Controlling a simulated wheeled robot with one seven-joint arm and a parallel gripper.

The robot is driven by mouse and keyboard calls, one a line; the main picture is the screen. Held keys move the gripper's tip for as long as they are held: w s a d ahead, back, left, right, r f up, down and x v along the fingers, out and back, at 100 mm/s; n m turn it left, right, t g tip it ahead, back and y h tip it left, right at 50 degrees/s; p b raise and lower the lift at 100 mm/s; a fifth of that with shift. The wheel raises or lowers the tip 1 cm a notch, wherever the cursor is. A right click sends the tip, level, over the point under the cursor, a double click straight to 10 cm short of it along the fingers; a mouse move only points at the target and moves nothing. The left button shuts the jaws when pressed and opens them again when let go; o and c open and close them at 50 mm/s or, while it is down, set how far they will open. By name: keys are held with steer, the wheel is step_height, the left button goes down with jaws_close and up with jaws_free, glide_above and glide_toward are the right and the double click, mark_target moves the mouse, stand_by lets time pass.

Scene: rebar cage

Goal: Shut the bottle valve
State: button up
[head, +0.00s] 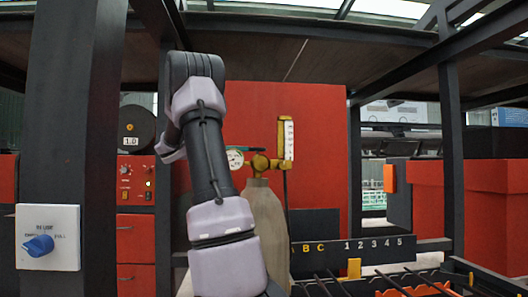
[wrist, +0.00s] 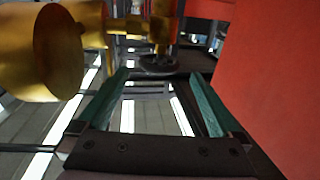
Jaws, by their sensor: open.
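A grey-beige gas bottle (head: 266,222) stands in the middle of the head view, partly covered by my arm. Brass valve and regulator fittings (head: 262,163) sit on its top, with a round gauge (head: 235,159) and an upright flow tube (head: 287,139). In the wrist view a large brass cylinder (wrist: 38,52) is close at the upper left. A dark round wheel-like part (wrist: 158,65), perhaps the valve handwheel, shows beyond the fingertips under a brass stem. My gripper (wrist: 160,76) is open with nothing held between its green fingers. It is hidden in the head view.
A red panel (head: 235,105) stands behind the bottle and fills the wrist view's right side. A dark post (head: 68,130) with a white switch box (head: 48,238) is at left. A lettered, numbered rack (head: 370,248) is at lower right. Dark beams run overhead.

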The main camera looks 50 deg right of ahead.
mark_target(257, 151)
steer(key=x, duration=1)
steer(key=c, duration=1.2)
